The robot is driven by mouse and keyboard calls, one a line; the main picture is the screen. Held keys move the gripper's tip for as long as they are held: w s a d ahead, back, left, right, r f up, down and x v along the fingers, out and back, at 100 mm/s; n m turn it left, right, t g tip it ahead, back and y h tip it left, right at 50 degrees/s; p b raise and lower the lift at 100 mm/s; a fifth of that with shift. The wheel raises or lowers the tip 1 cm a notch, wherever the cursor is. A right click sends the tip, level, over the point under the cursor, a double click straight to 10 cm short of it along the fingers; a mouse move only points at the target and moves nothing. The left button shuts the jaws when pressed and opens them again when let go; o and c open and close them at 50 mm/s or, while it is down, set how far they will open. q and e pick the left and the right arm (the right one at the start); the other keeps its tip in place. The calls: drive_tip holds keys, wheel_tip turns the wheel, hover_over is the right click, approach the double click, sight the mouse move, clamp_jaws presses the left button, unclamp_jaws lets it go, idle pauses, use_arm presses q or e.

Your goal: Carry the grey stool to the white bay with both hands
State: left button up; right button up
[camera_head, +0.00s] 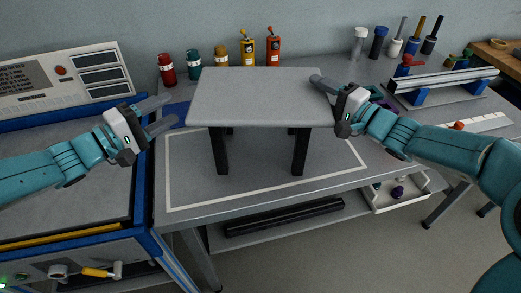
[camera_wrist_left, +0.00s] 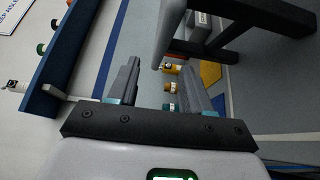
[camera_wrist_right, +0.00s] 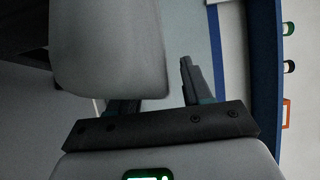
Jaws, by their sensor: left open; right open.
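The grey stool (camera_head: 262,97) stands upright on the workbench, with a flat grey seat and black legs. Its visible legs stand inside the white outlined bay (camera_head: 270,190); the back legs are mostly hidden. My left gripper (camera_head: 172,110) is open and empty, left of the seat with a small gap. In the left wrist view the seat edge (camera_wrist_left: 176,30) is beyond the fingertips. My right gripper (camera_head: 322,86) is open at the seat's right edge, one finger over the top. In the right wrist view the seat (camera_wrist_right: 110,50) partly hides one finger; contact cannot be told.
Bottles (camera_head: 220,56) line the back of the bench. A metal rail on blue blocks (camera_head: 440,88) lies to the right. A white open drawer (camera_head: 400,195) with small items is below the bench top.

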drive_tip(key=shift+s+d, duration=0.15)
use_arm(q)
drive_tip(key=shift+v, duration=1.25)
use_arm(e)
drive_tip(key=v, duration=1.1)
drive_tip(key=shift+s+d, duration=0.15)
drive_tip(key=shift+s, duration=0.1)
